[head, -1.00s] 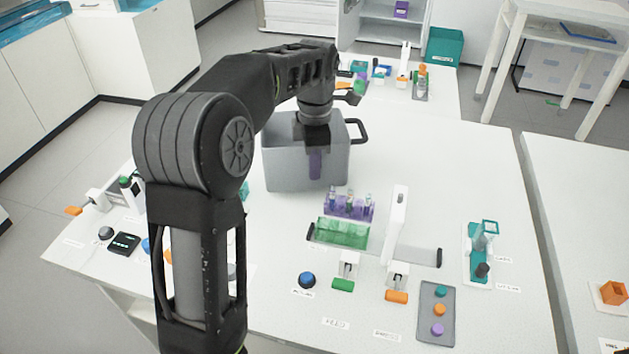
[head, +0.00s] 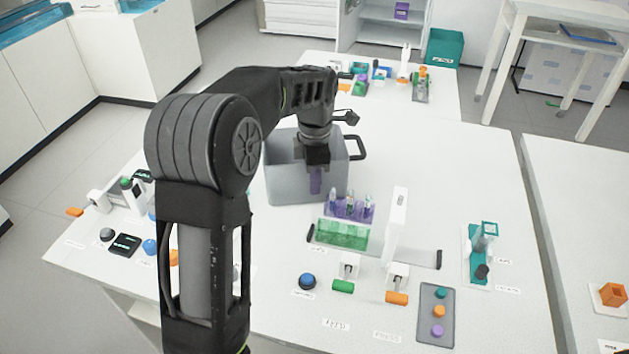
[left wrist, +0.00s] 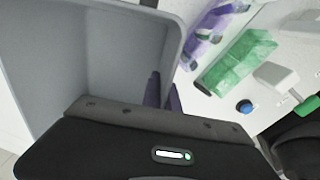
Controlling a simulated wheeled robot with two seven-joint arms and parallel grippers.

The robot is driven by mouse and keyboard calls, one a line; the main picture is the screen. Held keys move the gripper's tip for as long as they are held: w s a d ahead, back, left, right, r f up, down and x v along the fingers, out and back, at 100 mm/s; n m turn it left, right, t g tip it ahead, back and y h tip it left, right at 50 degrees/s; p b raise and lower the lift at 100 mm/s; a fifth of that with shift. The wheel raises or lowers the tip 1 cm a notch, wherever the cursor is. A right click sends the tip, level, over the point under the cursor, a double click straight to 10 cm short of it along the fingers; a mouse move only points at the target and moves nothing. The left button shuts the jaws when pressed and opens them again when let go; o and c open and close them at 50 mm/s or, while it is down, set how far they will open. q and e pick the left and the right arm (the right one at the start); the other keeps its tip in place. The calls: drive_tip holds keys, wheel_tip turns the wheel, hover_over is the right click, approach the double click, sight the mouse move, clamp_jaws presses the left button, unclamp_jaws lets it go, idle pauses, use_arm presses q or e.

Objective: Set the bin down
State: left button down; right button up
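The bin (head: 290,190) is an open grey box, upright over the far-left part of the white table, with a dark handle on its right side. I cannot tell whether its base touches the tabletop. My left gripper (head: 316,183) is at the bin's near wall, with one purple finger showing outside it. In the left wrist view, the fingers (left wrist: 162,92) straddle the wall of the bin (left wrist: 120,55), shut on its rim. The visible part of the bin's inside is empty. My right gripper is not in view.
Just right of the bin stand a purple rack (head: 349,208) with tubes and a green rack (head: 342,234). Small devices (head: 124,243) sit at the left edge. The table right of the bin's handle is clear.

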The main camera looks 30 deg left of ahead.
use_arm(q)
drive_tip(key=c, duration=1.6)
unclamp_jaws()
drive_tip(key=shift+f, duration=0.15)
drive_tip(key=shift+c, duration=0.2)
wheel_tip(320, 180, up, 9)
drive_tip(key=shift+f, duration=0.1)
wheel_tip(320, 180, up, 2)
drive_tip(key=shift+r+p, duration=0.1)
drive_tip(key=shift+p, duration=0.7)
drive_tip(key=shift+r+p, duration=0.75)
drive_tip(key=shift+o, duration=0.4)
drive_tip(key=shift+f, duration=0.1)
